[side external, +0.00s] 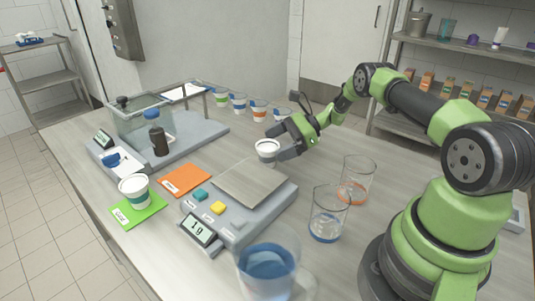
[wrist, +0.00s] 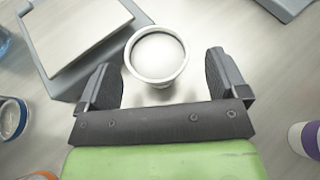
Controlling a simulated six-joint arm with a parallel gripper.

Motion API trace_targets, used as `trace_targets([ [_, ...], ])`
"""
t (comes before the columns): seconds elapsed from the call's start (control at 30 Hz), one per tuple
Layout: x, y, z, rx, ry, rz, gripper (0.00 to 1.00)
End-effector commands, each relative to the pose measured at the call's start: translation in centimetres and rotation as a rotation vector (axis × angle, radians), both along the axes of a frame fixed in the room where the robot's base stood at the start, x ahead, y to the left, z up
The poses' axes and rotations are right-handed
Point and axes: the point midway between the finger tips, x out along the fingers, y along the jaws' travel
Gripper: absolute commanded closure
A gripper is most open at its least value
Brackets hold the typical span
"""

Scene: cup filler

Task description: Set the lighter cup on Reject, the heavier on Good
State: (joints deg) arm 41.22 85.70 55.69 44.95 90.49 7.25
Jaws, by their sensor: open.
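A white cup (side external: 267,148) stands behind the scale in the side view. In the wrist view the cup (wrist: 158,56) sits between the spread fingers of my gripper (wrist: 162,66), with a gap on each side. My gripper (side external: 279,146) is open around this cup in the side view.
The scale (side external: 248,187) has a bare plate, and its display (side external: 198,229) seems to read 19. Two beakers (side external: 328,215) and (side external: 356,180) stand at right, a blue-filled jug (side external: 267,268) in front. Several cups (side external: 239,103) line the back.

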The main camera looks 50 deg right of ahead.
Motion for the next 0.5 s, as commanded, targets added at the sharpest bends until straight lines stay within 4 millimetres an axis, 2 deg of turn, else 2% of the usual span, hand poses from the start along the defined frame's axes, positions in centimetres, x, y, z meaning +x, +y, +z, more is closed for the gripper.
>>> trace_targets([
  [0.1,0.9,1.6,-1.0,0.001,0.002,0.005,0.08],
  [0.2,1.5,2.5,-1.4,0.000,0.000,0.003,0.08],
  [0.47,1.7,2.7,-1.5,-0.001,0.000,0.000,0.08],
  [0.5,1.7,2.7,-1.5,-0.001,0.000,0.000,0.11],
])
